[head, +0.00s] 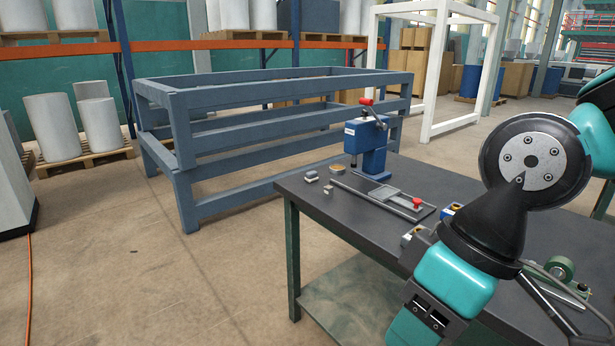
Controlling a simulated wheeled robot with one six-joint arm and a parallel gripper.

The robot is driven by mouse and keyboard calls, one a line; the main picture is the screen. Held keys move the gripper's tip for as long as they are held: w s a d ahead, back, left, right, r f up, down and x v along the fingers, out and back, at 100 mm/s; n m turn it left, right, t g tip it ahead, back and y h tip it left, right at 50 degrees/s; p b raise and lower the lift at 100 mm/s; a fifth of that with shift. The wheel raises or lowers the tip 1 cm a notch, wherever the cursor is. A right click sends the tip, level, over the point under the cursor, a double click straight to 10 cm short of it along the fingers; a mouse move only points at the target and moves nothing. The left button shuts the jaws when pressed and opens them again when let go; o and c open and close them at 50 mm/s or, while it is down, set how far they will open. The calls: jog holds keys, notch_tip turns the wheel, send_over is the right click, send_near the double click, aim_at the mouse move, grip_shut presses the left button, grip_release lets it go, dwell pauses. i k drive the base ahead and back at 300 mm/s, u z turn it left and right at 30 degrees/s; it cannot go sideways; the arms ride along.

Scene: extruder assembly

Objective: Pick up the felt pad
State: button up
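I cannot pick out the felt pad with certainty. A small tan round piece (337,169) lies at the far left of the dark workbench (310,205), and it is too small to tell if it is felt. Small grey pieces (311,176) lie just left of it. My arm, teal and black, crosses the right side of the head view over the bench. I cannot make out my gripper's fingers; they are outside the picture or hidden by the arm.
A blue press (368,145) with a red-knobbed lever stands at the bench's back edge. A long metal fixture (385,196) with a red knob lies before it. A green-rimmed roll (560,268) sits at the right. A blue-grey frame (185,145) stands behind; floor at left is open.

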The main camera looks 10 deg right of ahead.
aim_at(310, 177)
jog(key=u, duration=0.55)
jog(key=i, duration=2.05)
jog(key=z, duration=0.9)
jog(key=i, duration=0.6)
jog(key=z, duration=0.55)
